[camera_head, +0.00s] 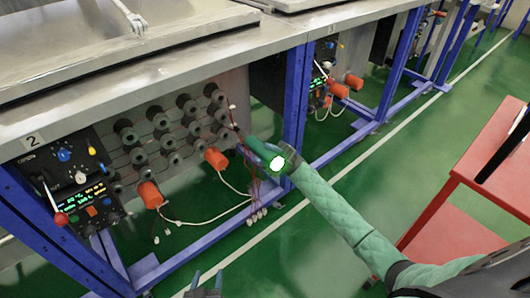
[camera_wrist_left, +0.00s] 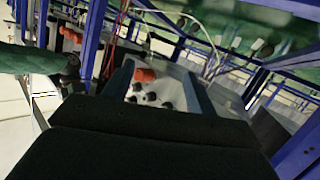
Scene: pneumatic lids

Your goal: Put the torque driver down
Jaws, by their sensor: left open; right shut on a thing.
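My right arm, in a green sleeve, reaches from the lower right to the front panel of bench 2 in the head view. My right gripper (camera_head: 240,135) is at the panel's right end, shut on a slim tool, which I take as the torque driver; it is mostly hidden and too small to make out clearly. I cannot tell whether it touches the panel. My left gripper (camera_head: 206,284) is open and empty at the bottom edge, low in front of the bench. Its two fingers (camera_wrist_left: 157,90) stand apart in the left wrist view.
The panel holds rows of grey round fittings (camera_head: 160,120). Orange plugs (camera_head: 150,195) with white cables and thin red wires hang below. A control box (camera_head: 80,185) is at the left. A red cart (camera_head: 490,165) carrying a black object stands at the right.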

